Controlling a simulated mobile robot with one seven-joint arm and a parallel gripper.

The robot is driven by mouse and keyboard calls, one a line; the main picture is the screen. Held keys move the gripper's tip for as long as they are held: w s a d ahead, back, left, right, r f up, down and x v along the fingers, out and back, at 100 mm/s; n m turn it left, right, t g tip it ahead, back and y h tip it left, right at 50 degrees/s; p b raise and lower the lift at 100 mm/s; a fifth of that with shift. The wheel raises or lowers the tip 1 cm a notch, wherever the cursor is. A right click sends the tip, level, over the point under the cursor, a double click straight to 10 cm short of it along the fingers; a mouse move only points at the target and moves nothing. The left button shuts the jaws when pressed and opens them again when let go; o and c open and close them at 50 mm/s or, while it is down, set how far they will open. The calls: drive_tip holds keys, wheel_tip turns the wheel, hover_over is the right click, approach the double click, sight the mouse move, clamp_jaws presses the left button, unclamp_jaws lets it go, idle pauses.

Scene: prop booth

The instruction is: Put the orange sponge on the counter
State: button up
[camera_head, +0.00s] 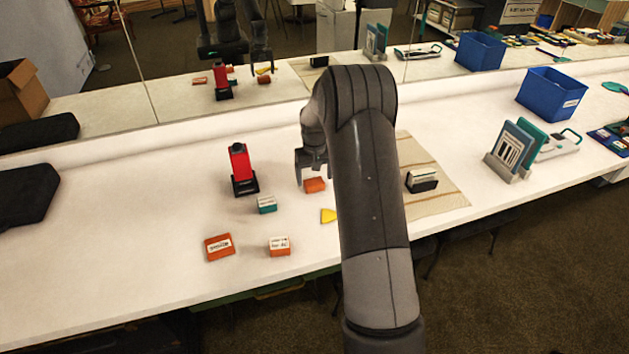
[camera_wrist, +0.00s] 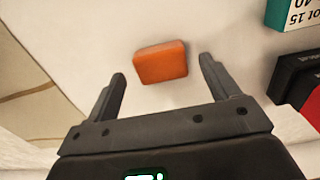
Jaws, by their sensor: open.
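A plain orange block, likely the orange sponge (camera_head: 315,185), lies on the white counter (camera_head: 130,225) just below my gripper (camera_head: 312,174) in the head view. In the wrist view the orange sponge (camera_wrist: 161,62) lies flat between and slightly beyond the two fingertips of my gripper (camera_wrist: 163,70). The gripper is open and empty, with counter surface showing on both sides of the block. Contact between the fingers and the block cannot be made out. My arm hides part of the counter on the right.
Beside it stand a red-and-black stamp-like item (camera_head: 240,168), a teal block (camera_head: 266,204) and a yellow wedge (camera_head: 328,216). Labelled orange blocks (camera_head: 219,247) (camera_head: 280,246) lie nearer. A beige mat (camera_head: 445,190) holds a black card holder (camera_head: 422,184). A blue bin (camera_head: 551,92) stands right.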

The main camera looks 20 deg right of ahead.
sight(314, 183)
drive_tip(key=s+a+r+t, duration=0.15)
drive_tip(key=s+r, duration=0.25)
drive_tip(key=r, duration=0.6)
drive_tip(key=s+a+r, duration=0.2)
drive_tip(key=s+r, duration=0.2)
drive_tip(key=r, duration=0.7)
drive_tip(key=s+a+r+t, duration=0.1)
drive_tip(key=s+a+r, duration=0.2)
drive_tip(key=s+r, duration=0.5)
drive_tip(key=s+a+t, duration=0.1)
drive_tip(key=s+a, duration=0.1)
drive_tip(key=s, duration=0.9)
drive_tip(key=s+a+f+t, duration=0.1)
drive_tip(key=s+t, duration=0.1)
drive_tip(key=s, duration=1)
drive_tip(key=shift+a+f, duration=0.3)
drive_tip(key=shift+a, duration=0.1)
